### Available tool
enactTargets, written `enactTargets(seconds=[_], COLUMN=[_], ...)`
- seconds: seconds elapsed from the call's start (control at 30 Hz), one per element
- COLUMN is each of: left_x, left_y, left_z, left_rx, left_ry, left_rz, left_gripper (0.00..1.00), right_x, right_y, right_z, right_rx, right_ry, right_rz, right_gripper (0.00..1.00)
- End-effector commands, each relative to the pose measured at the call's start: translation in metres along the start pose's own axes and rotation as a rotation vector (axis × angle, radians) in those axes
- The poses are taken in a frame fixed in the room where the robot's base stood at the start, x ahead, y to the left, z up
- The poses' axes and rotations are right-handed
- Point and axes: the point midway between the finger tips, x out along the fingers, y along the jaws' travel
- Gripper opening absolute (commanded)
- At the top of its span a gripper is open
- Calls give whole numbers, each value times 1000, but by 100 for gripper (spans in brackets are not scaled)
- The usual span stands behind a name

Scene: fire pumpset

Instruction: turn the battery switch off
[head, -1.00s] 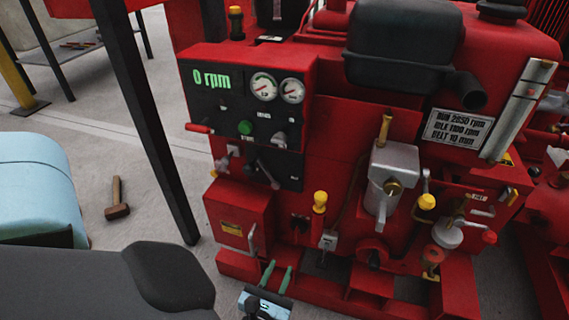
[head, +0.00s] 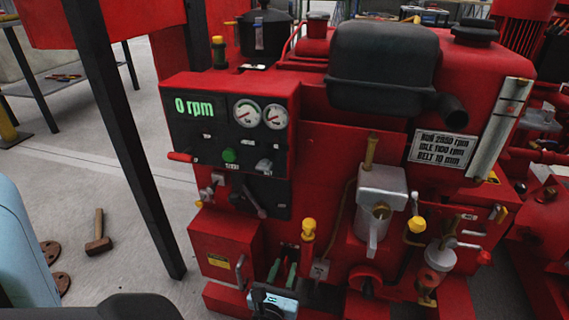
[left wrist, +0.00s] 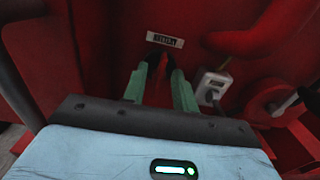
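The red pumpset carries a small white label reading BATTERY (left wrist: 165,40) in the left wrist view. My left gripper (head: 283,264) is at the lower front of the pumpset in the head view, left of and below a yellow knob. Its two green fingers are apart, with a gap between them. My right gripper is out of view.
The yellow knob (head: 308,229) stands close right of the left gripper, and a grey box with a lever (head: 379,194) is farther right. A control panel (head: 228,135) reading 0 rpm is above.

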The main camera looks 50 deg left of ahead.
Motion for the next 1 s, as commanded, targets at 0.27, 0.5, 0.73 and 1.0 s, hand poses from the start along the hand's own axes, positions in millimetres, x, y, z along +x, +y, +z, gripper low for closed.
enactTargets(seconds=[0.27,0.5,0.73,1.0], left_x=[6,6,6,6], left_y=[0,0,0,0], left_z=[0,1,0,0], left_rx=[1,1,1,35], left_ry=[-1,-1,-1,1], left_rz=[-1,-1,0,0], left_gripper=[28,10,0,0], right_x=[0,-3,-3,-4], right_y=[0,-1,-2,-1], right_z=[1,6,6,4], right_rx=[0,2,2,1], right_ry=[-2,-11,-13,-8], right_rz=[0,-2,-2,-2], right_gripper=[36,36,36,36])
